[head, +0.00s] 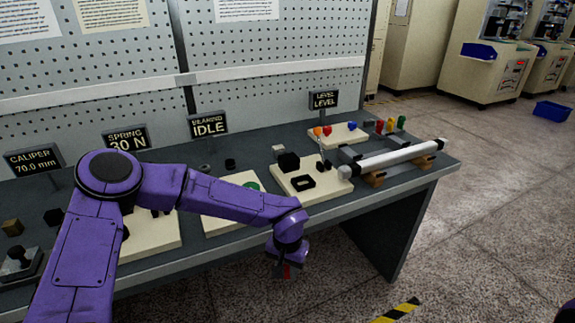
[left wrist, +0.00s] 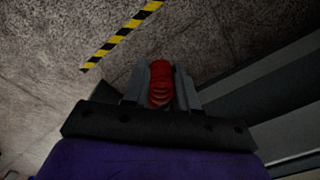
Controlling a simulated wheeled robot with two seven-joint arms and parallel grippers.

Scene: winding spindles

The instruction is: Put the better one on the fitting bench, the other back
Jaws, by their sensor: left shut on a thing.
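My left gripper (head: 286,268) hangs past the front edge of the workbench, over the floor. In the left wrist view its two fingers are shut on a red ribbed thing (left wrist: 160,84). Only a small red part of it shows in the head view, below my wrist. I cannot tell which things are the two being compared. My right gripper is not in view.
Cream boards with small parts (head: 318,194) stand along the bench; my left arm covers some. Signs read caliper (head: 34,161), spring, bearing idle and level (head: 323,100). Several coloured pieces (head: 380,126) stand at the back right. A blue bin (head: 552,111) is on the floor.

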